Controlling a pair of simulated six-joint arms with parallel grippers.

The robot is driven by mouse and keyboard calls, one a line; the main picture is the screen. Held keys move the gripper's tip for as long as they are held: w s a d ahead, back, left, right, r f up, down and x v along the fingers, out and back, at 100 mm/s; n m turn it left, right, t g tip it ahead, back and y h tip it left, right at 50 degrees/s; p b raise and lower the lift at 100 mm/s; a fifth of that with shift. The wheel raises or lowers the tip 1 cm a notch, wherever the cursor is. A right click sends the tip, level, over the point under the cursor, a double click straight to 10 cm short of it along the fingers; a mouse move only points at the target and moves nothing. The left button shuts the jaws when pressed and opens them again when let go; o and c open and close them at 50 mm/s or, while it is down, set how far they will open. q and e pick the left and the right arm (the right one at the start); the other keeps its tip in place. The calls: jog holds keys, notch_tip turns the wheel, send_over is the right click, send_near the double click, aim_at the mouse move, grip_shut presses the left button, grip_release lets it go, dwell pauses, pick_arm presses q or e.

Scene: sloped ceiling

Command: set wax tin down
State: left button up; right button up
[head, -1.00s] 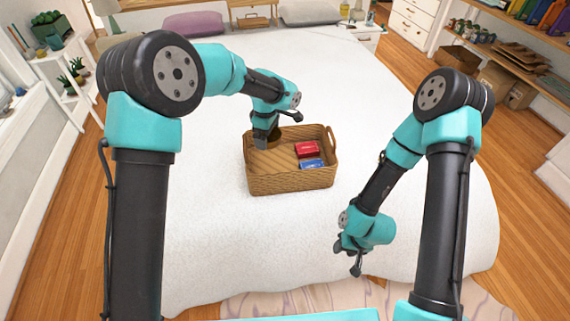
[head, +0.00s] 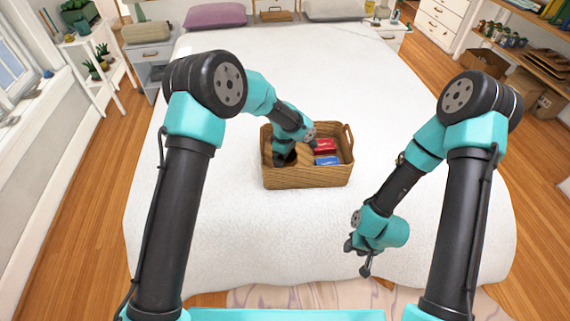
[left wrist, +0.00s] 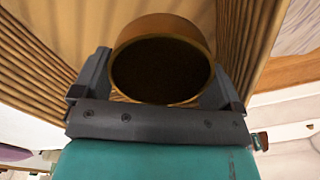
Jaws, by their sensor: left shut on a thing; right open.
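The wax tin (left wrist: 163,60) is a round, brass-coloured tin with a dark face, seen in the left wrist view. My left gripper (left wrist: 160,95) is shut on it, with one finger on each side. In the head view my left gripper (head: 285,158) reaches down inside the left part of the wicker basket (head: 305,178), and the tin is hidden there by the gripper. Whether the tin touches the basket floor I cannot tell. My right gripper (head: 358,258) is open and empty, above the near right part of the bed.
A red box (head: 325,146) and a blue box (head: 328,161) lie in the right part of the basket. The basket stands on a white bed (head: 230,220) with much free room around it. Pillows lie at the far end.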

pick_arm(q)
jog(key=shift+f, duration=0.25)
jog(key=shift+f, duration=0.1)
jog(key=shift+f, duration=2.15)
jog(key=shift+f, duration=0.1)
jog(key=o, duration=0.7)
jog(key=shift+o, duration=0.2)
notch_tip(320, 180, up, 12)
jog(key=shift+r, duration=0.1)
